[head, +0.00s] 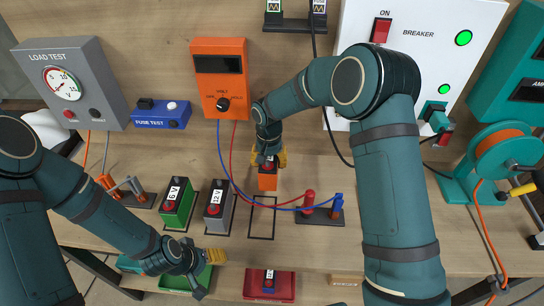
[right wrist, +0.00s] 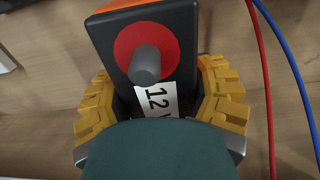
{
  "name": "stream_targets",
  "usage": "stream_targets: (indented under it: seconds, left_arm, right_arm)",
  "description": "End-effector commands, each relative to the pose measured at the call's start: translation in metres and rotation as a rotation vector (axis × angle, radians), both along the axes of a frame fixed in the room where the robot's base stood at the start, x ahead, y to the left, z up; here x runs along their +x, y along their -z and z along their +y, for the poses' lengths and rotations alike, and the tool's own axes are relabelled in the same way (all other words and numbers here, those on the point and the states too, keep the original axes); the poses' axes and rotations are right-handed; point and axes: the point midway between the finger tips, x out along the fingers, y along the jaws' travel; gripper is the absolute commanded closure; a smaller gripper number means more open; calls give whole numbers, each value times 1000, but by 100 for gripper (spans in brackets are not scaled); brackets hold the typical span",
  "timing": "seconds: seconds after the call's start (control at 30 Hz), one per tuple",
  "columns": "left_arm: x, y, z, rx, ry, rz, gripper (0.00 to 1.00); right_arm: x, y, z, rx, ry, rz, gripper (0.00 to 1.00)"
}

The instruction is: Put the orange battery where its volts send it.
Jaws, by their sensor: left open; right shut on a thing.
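The orange battery (head: 268,182) is upright in my right gripper (head: 268,160), just behind an empty outlined spot (head: 262,225) on the bench. The head view does not settle whether it touches the bench. In the right wrist view, the orange battery (right wrist: 150,45) has a black top, a red ring with a grey post, and a white label reading "12" and a partly hidden letter. The yellow fingers of my right gripper (right wrist: 160,100) close on both sides. My left gripper (head: 215,257) is open and empty over a green tray (head: 206,284).
A green 6 V battery (head: 178,208) and a grey 12 V battery (head: 217,212) stand left of the outline. A red tray (head: 250,284) holds a dark labelled item. An orange meter (head: 220,60) has a blank screen; its red and blue leads run to a probe stand (head: 322,214).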

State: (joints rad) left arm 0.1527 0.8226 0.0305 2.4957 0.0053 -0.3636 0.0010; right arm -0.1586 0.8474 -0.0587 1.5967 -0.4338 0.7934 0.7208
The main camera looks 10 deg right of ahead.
Motion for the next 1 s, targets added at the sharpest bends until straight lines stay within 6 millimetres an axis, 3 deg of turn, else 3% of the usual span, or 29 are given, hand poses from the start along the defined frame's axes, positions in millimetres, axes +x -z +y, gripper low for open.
stream_targets:
  seconds: [0.37, 0.6, 1.0]
  left_arm:
    - [0, -2, 0, 0, 0, 0, 31]
    - [0, -3, 0, -1, 0, -1, 31]
    - [0, 0, 0, 0, 0, 0, 31]
  right_arm:
    - [1, 25, 1, 2, 0, -5, 84]
    - [1, 52, 0, 1, 1, -3, 84]
    - [2, 56, 1, 2, 0, -6, 84]
